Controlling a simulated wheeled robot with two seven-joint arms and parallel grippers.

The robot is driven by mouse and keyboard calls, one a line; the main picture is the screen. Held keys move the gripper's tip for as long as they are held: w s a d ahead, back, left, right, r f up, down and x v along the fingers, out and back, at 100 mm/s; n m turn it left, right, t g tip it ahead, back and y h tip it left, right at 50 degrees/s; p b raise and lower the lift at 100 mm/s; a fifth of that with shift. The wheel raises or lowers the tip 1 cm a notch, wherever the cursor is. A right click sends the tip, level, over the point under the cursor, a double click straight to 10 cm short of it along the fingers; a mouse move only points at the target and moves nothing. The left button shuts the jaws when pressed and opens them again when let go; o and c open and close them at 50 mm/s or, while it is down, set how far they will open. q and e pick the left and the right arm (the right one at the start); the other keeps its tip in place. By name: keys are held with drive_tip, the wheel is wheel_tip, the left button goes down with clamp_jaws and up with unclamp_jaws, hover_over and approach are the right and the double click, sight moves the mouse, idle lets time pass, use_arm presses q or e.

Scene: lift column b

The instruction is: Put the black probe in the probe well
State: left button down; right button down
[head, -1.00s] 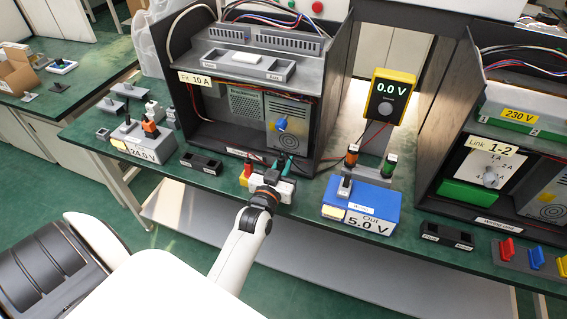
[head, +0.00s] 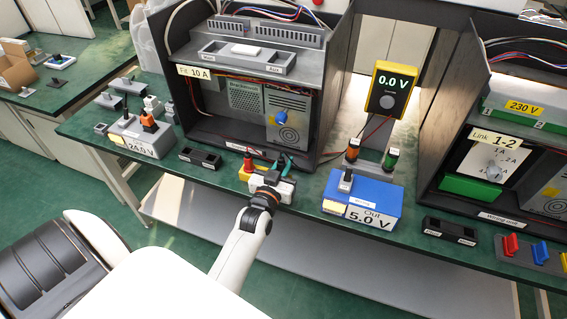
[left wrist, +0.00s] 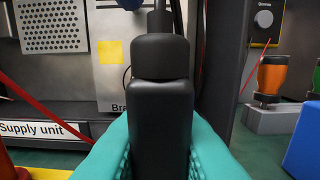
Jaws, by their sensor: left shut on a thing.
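My left gripper (head: 283,163), with teal fingers, is shut on the black probe (left wrist: 162,115). In the left wrist view the probe stands upright between the fingers, its cable rising from the top. In the head view the wrist largely hides the probe, in front of the left cabinet. A red probe (head: 248,164) stands on a yellow base just left of the gripper. Dark two-compartment trays stand at the left (head: 200,159) and right (head: 450,231); their labels are too small to read, so I cannot tell which is the probe well. My right gripper is not in view.
The meter (head: 390,88) reads 0.0 V, above orange (head: 352,149) and green (head: 390,159) posts. A blue 5.0 V box (head: 375,195) stands to the right of the gripper, a grey 24.0 V box (head: 150,143) to the left. Cabinet walls rise behind.

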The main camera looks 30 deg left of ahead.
use_arm(q)
drive_tip(key=shift+f+b, duration=0.45)
drive_tip(key=shift+f, duration=0.35)
drive_tip(key=c, duration=1.3)
unclamp_jaws()
drive_tip(key=shift+o, duration=0.2)
drive_tip(key=v, duration=1.2)
drive_tip(key=shift+f, duration=0.1)
